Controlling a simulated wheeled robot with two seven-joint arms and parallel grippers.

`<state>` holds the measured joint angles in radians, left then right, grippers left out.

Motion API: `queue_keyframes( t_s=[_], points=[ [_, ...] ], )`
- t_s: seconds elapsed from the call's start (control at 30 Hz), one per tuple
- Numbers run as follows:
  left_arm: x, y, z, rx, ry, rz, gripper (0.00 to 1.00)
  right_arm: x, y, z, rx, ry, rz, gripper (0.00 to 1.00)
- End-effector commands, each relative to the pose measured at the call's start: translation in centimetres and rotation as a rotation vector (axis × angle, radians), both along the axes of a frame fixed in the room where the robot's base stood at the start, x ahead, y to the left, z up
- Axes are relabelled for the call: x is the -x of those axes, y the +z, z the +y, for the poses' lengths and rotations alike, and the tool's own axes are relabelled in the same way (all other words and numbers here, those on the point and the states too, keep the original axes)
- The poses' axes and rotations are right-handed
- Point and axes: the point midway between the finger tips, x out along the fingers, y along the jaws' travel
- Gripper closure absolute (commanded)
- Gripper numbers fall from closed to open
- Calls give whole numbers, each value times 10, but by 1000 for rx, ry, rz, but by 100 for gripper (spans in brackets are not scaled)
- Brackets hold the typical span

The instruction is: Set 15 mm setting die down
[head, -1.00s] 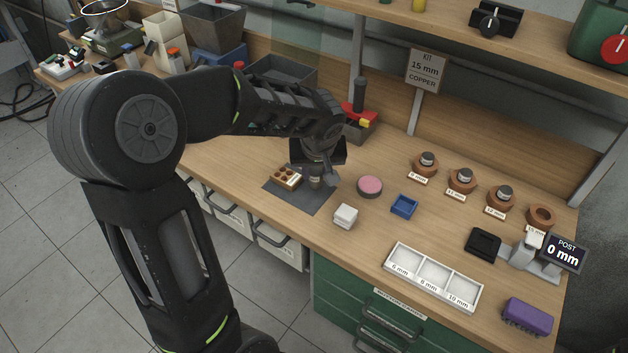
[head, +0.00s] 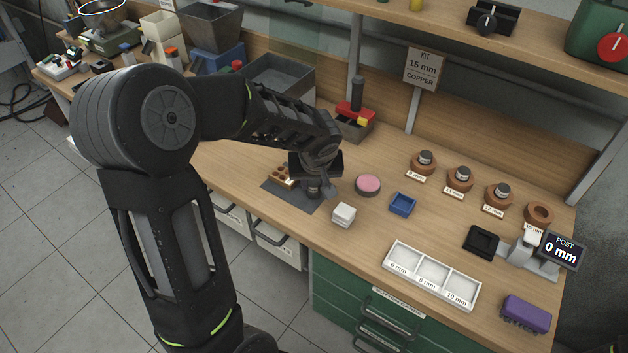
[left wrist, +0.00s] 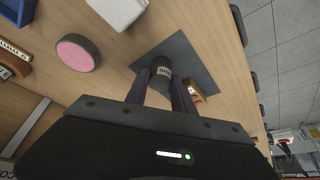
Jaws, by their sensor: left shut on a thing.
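My left gripper (head: 314,184) is shut on the 15 mm setting die, a small dark cylinder with a pale label. In the left wrist view the die (left wrist: 161,66) shows between the two fingertips (left wrist: 160,82), over the dark grey mat (left wrist: 185,56). In the head view the mat (head: 300,200) lies near the bench's front edge, with the gripper low over its right part. The die looks upright; I cannot tell whether its base touches the mat. A brown block with holes (head: 281,176) sits on the mat just left of the gripper. My right gripper is not in view.
A white block (head: 344,214), a pink disc (head: 368,185) and a blue tray (head: 402,203) stand right of the mat. Several brown ring stands line the back right; the 15 mm stand (head: 540,213) is empty. A white three-compartment tray (head: 432,276) lies in front.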

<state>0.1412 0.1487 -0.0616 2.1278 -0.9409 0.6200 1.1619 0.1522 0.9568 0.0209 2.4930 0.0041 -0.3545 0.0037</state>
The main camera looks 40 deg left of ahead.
Motion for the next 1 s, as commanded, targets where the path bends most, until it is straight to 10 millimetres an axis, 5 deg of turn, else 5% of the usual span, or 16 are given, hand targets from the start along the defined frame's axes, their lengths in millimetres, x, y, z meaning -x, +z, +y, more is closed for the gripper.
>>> queue_keyframes(
  t_s=[0.03,0.07,0.3,0.73,1.0],
  points=[
    [-1,-3,0,-1,0,-2,100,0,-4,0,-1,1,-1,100],
    [0,-3,0,-1,0,-1,69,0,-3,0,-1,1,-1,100],
    [0,-1,0,0,0,0,50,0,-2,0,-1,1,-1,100],
    [0,4,-1,0,1,-1,48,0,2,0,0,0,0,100],
    [13,45,-11,-1,0,-6,48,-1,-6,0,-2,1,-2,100]
  ],
)
